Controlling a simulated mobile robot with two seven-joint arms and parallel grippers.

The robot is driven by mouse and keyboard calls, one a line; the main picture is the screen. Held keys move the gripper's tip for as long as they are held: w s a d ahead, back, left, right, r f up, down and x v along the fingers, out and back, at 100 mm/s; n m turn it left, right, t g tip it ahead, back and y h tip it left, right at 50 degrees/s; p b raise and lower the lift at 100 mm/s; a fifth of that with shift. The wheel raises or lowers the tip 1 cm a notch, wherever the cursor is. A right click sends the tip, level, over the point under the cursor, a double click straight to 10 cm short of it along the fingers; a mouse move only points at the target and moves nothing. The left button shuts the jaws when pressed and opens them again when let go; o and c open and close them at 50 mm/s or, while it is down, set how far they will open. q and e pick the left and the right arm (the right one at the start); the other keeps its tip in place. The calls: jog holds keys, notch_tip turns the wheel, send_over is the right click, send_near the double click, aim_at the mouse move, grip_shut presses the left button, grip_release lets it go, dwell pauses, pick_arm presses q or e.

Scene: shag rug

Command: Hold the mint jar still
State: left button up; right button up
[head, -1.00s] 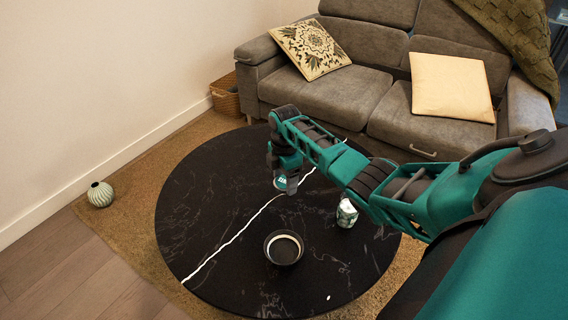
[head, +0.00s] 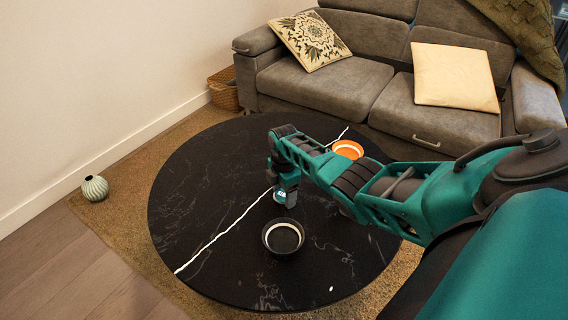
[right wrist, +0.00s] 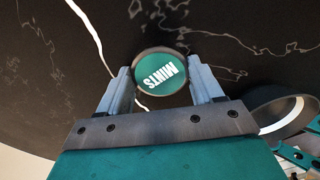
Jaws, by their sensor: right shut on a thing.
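The mint jar shows from above in the right wrist view as a round teal lid (right wrist: 161,73) with white letters reading MINTS and a dark rim. My right gripper (right wrist: 164,90) is shut on it, one finger on each side. In the head view my right gripper (head: 286,200) is low over the middle of the black round table (head: 205,205), just behind the dark bowl. Only a small pale part of the jar shows there; the fingers cover the rest. I cannot tell whether its base touches the table. My left gripper is not in view.
A dark bowl with a pale inner ring (head: 283,237) stands just in front of my right gripper. An orange dish (head: 347,149) is at the back right, beyond my arm. A grey sofa (head: 330,85) stands behind the table. The table's left side is clear.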

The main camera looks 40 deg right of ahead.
jog(key=shift+f, duration=0.15)
jog(key=o, duration=1.2)
